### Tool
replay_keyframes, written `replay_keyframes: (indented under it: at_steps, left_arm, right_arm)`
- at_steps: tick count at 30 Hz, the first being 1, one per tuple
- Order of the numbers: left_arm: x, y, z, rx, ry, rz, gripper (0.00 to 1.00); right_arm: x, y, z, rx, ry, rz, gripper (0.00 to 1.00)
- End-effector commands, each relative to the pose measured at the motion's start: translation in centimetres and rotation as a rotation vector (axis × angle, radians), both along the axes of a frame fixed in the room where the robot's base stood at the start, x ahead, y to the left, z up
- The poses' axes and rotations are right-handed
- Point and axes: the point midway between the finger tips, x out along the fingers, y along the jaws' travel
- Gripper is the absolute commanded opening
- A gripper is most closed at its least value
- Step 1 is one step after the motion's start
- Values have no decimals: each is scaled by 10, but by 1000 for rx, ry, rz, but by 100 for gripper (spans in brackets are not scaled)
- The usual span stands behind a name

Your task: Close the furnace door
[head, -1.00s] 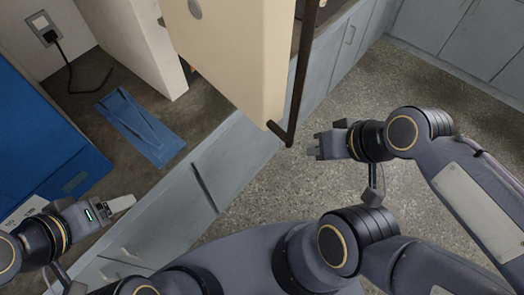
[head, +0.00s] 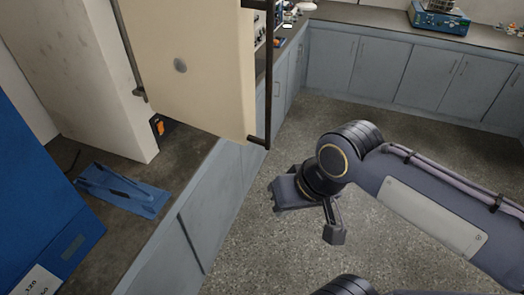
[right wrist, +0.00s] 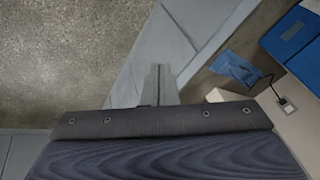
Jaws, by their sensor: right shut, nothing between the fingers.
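The furnace door (head: 190,70) is a cream panel in the upper middle of the head view. It stands swung open, out past the front edge of the counter. A dark bar handle (head: 269,85) runs along its right edge. The pale furnace body (head: 85,70) is to its left, partly hidden by the door. My right gripper (head: 277,195) is shut and empty over the floor. In the head view it is below the handle and apart from it. In the right wrist view the closed fingers (right wrist: 158,85) show, with no door clearly visible. My left gripper is out of view.
Grey cabinets (head: 370,65) line the back, with a blue device (head: 440,18) on top. The floor (head: 350,230) is open around my right arm.

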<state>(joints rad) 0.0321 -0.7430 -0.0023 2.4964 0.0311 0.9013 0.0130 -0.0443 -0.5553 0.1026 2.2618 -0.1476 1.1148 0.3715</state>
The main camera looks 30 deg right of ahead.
Motion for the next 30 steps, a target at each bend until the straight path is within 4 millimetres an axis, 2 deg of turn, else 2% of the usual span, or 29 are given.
replay_keyframes:
  at_steps: [11, 18, 21, 25, 30]
  left_arm:
    - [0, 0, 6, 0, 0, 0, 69]
    - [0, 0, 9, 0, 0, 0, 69]
    - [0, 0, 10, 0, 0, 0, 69]
    - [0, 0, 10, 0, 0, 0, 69]
    - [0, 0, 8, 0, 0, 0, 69]
  right_arm:
    - [44, 0, 69, -165, 105, -220, 0]
    - [80, 15, 125, -260, 86, -474, 0]
    - [89, 21, 142, -276, 67, -570, 0]
    - [94, 21, 146, -282, 56, -620, 0]
    - [98, 14, 124, -283, 57, -624, 0]
